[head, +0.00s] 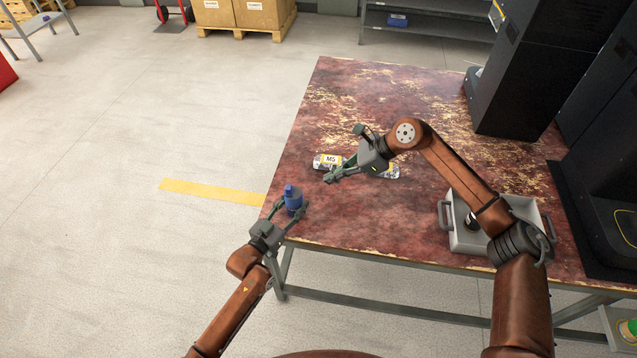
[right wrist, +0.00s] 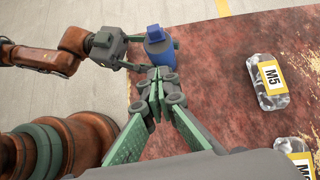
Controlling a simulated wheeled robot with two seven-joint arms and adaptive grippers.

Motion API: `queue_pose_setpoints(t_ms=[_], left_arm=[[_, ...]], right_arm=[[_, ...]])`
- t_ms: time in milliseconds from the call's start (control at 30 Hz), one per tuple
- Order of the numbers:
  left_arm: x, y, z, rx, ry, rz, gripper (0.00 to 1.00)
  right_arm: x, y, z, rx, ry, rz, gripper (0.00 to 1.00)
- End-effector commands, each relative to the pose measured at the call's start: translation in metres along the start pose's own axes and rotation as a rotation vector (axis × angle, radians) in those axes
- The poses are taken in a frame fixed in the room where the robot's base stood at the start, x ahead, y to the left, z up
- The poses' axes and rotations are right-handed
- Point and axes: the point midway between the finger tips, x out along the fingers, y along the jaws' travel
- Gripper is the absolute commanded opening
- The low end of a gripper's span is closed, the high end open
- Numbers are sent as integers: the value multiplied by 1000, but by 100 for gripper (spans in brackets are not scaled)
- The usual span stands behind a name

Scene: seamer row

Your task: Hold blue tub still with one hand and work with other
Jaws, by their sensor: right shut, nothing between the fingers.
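The blue tub (head: 293,204) stands upright at the left edge of the worn red table, with a darker blue top; it also shows in the right wrist view (right wrist: 163,52). My left gripper (head: 289,211) has its fingers on either side of the tub and appears closed on it. My right gripper (head: 329,178) is shut and empty, a little right of the tub and apart from it. In the right wrist view its fingertips (right wrist: 158,82) meet just below the tub in the picture.
A pack labelled M5 (head: 327,162) lies beside my right gripper. A second similar pack (head: 393,172) is partly hidden behind that gripper. A grey tray (head: 470,243) with a dark item inside sits under my right forearm. Black machinery (head: 520,75) stands at the right.

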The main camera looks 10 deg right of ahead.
Motion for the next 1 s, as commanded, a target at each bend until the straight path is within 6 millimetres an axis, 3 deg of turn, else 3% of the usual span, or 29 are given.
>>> queue_pose_setpoints(t_ms=[200,600,633,900,1000], left_arm=[[0,0,0,0,0,0,12],[0,0,0,0,0,0,12],[0,0,0,0,0,0,41],[0,0,0,0,0,0,59],[0,0,0,0,0,0,60]], right_arm=[[-18,0,0,-1,1,0,0],[-20,0,0,0,0,0,0],[-20,0,0,0,0,0,0],[-20,0,0,0,0,0,0],[-20,0,0,0,0,0,0]])
